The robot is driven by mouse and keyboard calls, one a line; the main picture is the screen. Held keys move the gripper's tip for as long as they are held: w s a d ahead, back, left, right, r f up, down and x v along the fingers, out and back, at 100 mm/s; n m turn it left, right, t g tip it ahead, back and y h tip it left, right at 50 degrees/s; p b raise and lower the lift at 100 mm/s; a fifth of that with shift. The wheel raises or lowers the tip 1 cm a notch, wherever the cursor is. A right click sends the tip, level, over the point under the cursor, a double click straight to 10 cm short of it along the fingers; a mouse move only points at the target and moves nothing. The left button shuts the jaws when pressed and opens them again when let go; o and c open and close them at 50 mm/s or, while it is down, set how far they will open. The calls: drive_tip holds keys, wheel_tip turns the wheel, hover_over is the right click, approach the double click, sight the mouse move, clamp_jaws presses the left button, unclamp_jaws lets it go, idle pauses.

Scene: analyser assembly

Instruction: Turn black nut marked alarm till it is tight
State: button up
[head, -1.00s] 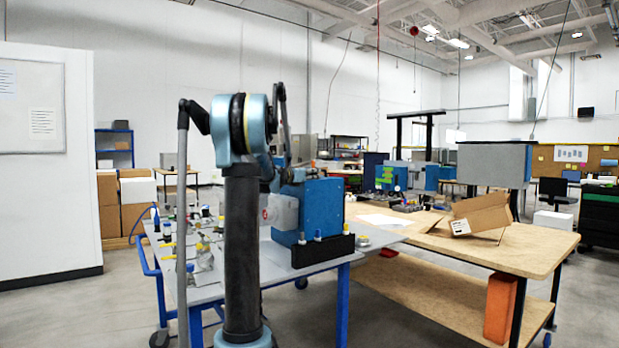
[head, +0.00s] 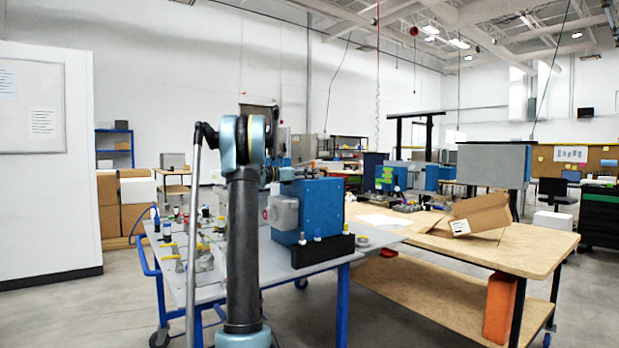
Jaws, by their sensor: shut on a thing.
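The blue analyser box (head: 325,205) stands on the grey-topped table (head: 215,291), with a pale grey housing (head: 283,213) on its left side. The black nut marked alarm cannot be made out. My arm stands in front of the table, left of the box, and covers part of the work area. My gripper is hidden behind my arm, so its contact with the nut does not show.
A black block (head: 322,251) lies at the table's front right, with small fittings by it. Several fittings and yellow-marked parts (head: 171,251) lie on the table's left. A wooden bench (head: 520,245) with an open cardboard box (head: 480,214) stands to the right.

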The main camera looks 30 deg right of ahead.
drive_tip(key=o, duration=0.9)
drive_tip(key=shift+s+d, duration=0.2)
drive_tip(key=shift+r, duration=0.1)
drive_tip(key=n+t, duration=0.1)
drive_tip(key=t, duration=0.1)
drive_tip(key=shift+s+d+n+t, duration=0.2)
drive_tip(key=shift+n+t, duration=0.1)
drive_tip(key=shift+n, duration=0.1)
drive_tip(key=n+t, duration=0.1)
drive_tip(key=t, duration=0.2)
drive_tip(key=n+t, duration=0.2)
drive_tip(key=shift+a+n+t, duration=0.1)
drive_tip(key=shift+n+t, duration=0.2)
drive_tip(key=shift+t, duration=0.1)
drive_tip(key=n+t+y, duration=0.1)
drive_tip(key=n+t, duration=0.1)
drive_tip(key=t, duration=0.1)
drive_tip(key=n+t+y, duration=0.2)
drive_tip(key=t, duration=0.1)
drive_tip(key=shift+s, duration=0.2)
drive_tip(key=shift+d+n+t+y, duration=0.2)
drive_tip(key=shift+n+t+y, duration=1.1)
drive_tip(key=shift+c, duration=0.5)
